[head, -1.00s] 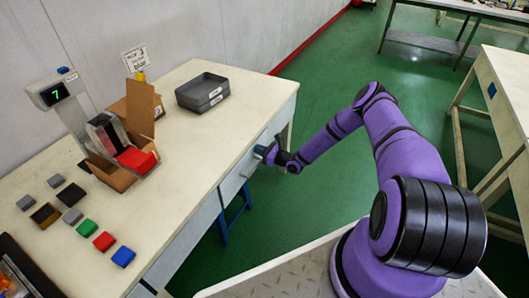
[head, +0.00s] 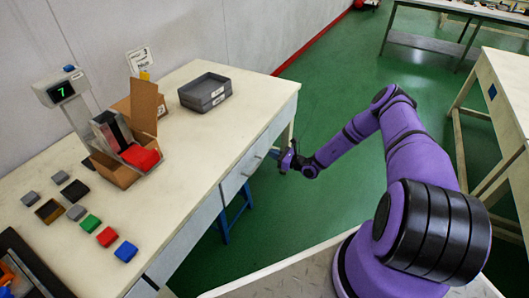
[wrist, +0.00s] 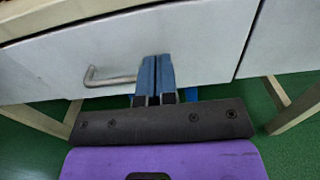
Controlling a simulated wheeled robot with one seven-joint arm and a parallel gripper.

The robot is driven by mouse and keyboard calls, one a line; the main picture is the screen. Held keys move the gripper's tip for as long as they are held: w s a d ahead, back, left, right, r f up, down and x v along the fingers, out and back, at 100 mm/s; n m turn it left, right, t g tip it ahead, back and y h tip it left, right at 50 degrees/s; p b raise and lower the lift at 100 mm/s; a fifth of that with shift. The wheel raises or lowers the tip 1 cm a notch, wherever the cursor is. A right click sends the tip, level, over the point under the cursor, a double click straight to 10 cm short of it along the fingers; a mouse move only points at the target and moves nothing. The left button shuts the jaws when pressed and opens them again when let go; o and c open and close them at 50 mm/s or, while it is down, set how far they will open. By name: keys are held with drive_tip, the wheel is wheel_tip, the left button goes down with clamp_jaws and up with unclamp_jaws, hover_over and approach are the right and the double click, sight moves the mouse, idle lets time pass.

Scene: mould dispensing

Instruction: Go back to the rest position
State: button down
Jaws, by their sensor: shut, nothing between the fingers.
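My gripper (head: 277,154) is in front of the drawer side of the cream table (head: 231,132), a little away from the drawer fronts. In the wrist view my gripper (wrist: 155,66) shows two blue fingers close together, with nothing held. They point at a pale drawer front (wrist: 60,62). A metal bar handle (wrist: 108,78) on that drawer is just left of the fingers, apart from them. The drawer looks shut.
Another table (head: 505,90) stands at right.

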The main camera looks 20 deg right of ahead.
drive_tip(key=v, duration=0.7)
drive_tip(key=s+a+r+n+g, duration=0.25)
drive_tip(key=r+n+g, duration=0.3)
drive_tip(key=r, duration=0.75)
drive_tip(key=s+a+r+n+g+h, duration=0.15)
drive_tip(key=a+r+n+g, duration=0.4)
drive_tip(key=r, duration=0.75)
drive_tip(key=s+a+r+n+g+y, duration=0.1)
drive_tip(key=s+a+r+n+g, duration=0.15)
drive_tip(key=r+n, duration=0.8)
drive_tip(key=s+a+r+n+h, duration=0.3)
drive_tip(key=s+r+h, duration=0.3)
drive_tip(key=s+r, duration=1.05)
drive_tip(key=s+d+r+n+t+h, duration=0.1)
drive_tip(key=s+r+n+t+h, duration=0.1)
drive_tip(key=s+r, duration=0.2)
drive_tip(key=s+d+r+n+t+h, duration=0.1)
drive_tip(key=s+r, duration=0.3)
drive_tip(key=s, duration=0.7)
drive_tip(key=shift+d+n+t+h, duration=0.3)
drive_tip(key=shift+n+t+h, duration=0.15)
drive_tip(key=shift+t+h, duration=0.3)
